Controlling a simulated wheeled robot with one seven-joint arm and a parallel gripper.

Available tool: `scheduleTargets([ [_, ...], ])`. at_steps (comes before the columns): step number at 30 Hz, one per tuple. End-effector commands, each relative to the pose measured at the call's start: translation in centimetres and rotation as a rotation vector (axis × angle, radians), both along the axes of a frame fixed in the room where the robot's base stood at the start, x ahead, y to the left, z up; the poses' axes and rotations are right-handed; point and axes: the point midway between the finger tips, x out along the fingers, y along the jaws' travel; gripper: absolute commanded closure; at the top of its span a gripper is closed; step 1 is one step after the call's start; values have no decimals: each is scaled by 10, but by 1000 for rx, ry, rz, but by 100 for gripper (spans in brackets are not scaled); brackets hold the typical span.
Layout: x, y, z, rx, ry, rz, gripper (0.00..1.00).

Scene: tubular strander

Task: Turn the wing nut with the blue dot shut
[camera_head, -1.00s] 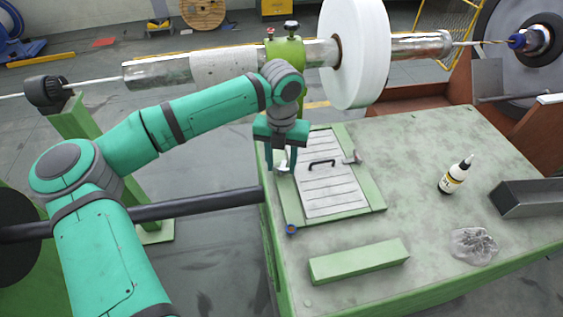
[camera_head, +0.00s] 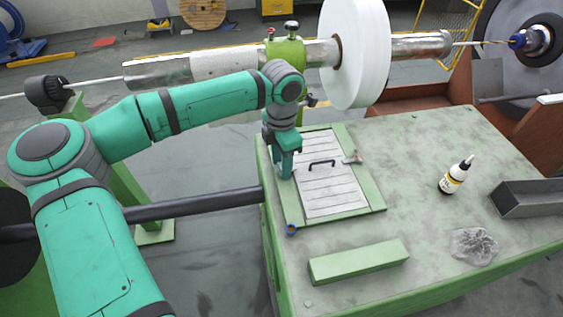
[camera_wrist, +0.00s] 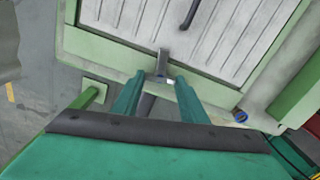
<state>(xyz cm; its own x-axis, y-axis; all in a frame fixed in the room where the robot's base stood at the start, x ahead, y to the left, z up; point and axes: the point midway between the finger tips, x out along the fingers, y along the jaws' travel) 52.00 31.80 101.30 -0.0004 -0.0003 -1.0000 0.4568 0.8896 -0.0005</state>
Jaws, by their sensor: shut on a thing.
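My gripper (camera_head: 286,174) points down at the left edge of the ribbed hatch cover (camera_head: 345,192). In the wrist view my gripper (camera_wrist: 160,80) has its two fingers on either side of a grey wing nut (camera_wrist: 162,62), shut on it. One wing sticks out past the fingertips toward the cover. In the head view the fingers hide this nut. No blue dot shows on it, so I cannot tell its marking. Another grey wing nut (camera_head: 352,157) sits at the cover's right edge.
A black handle (camera_head: 321,163) stands on the cover. A blue ring-like part (camera_head: 292,229) lies at the frame's near left corner. A green bar (camera_head: 358,261), a glue bottle (camera_head: 455,176), a clear crumpled bag (camera_head: 473,245) and a metal tray (camera_head: 530,198) occupy the bench top.

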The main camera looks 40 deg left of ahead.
Motion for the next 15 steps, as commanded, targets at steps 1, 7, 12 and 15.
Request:
scheduleTargets([
  [1, 1, 0, 1, 1, -3, -34, 83],
  [7, 1, 0, 1, 1, -2, -151, 83],
  [12, 1, 0, 1, 1, -3, -212, 83],
  [15, 1, 0, 1, 1, -3, -233, 83],
])
